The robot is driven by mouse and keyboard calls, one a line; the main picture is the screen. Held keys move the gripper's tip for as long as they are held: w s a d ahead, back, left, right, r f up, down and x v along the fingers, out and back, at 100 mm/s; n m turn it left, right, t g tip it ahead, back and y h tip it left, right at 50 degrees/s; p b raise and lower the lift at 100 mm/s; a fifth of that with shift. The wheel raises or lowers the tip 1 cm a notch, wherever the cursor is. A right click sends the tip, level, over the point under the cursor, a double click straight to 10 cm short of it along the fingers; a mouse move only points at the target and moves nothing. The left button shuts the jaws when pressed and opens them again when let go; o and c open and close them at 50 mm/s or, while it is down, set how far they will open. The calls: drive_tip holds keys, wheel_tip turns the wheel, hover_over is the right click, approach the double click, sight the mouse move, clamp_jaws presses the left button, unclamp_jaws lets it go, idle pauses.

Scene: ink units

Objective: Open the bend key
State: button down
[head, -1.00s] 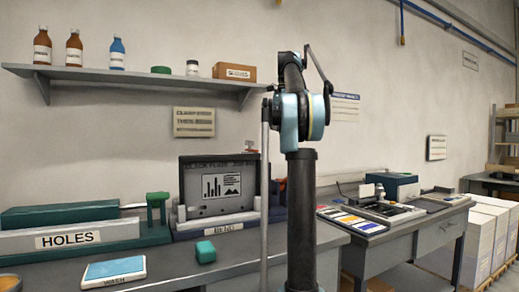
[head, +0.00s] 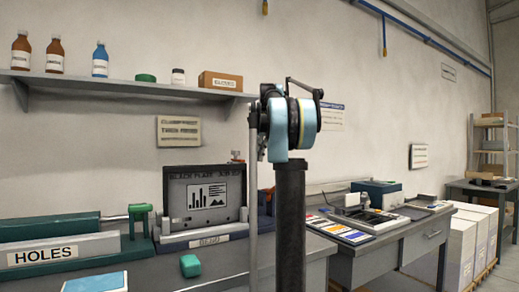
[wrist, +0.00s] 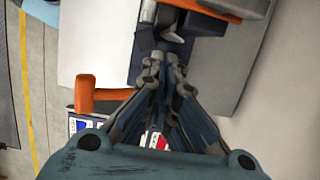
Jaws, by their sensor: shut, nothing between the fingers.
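The unit labelled BEND (head: 208,239) stands on the bench in the head view, with a dark framed plate (head: 180,195) upright on it. I cannot tell which part is the bend key. In the wrist view my gripper (wrist: 163,62) is shut and empty. Its fingertips are over or near a dark blue base with a grey metal part (wrist: 172,22); contact is unclear. An orange bar (wrist: 100,95) lies left of the fingers, and another orange piece (wrist: 238,6) is at the top right. My arm hides the unit's right side in the head view, and my gripper is hidden there.
The HOLES unit (head: 60,252) with a green handle stands at left. A green block (head: 190,265) and a blue-topped pad (head: 95,283) lie on the bench front. A second bench (head: 385,245) with colored cards is at right. A shelf (head: 130,88) with bottles hangs above.

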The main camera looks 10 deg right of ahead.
drive_tip(key=shift+s+a+f, duration=0.1)
drive_tip(key=shift+s+a, duration=0.2)
drive_tip(key=shift+a, duration=0.65)
drive_tip(key=shift+s+a, duration=0.3)
drive_tip(key=shift+a, duration=0.65)
